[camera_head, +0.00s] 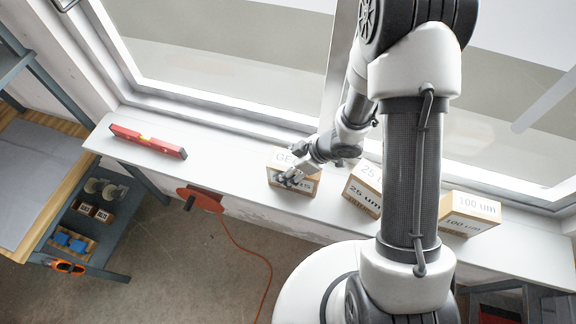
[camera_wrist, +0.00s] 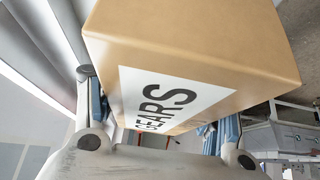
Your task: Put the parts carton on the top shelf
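A tan carton labelled GEARS (camera_head: 283,158), apparently the parts carton, is at the window sill (camera_head: 225,165), left of two other cartons. In the wrist view the carton (camera_wrist: 200,45) fills the upper middle, its white label facing the camera. My gripper (camera_head: 290,179) is at the carton and partly covers its front in the head view. In the wrist view the fingers (camera_wrist: 160,120) are wide apart, one on each side of the carton. Both look close to its sides, but I cannot tell whether they press on it. The carton shows no clear gap above the sill.
Cartons marked 25 um (camera_head: 364,193) and 100 um (camera_head: 470,217) stand to the right on the sill. A red level (camera_head: 148,142) lies at its left end. A dark rack (camera_head: 97,200) with small parts stands at the left. A red reel (camera_head: 205,200) with cord hangs below the sill.

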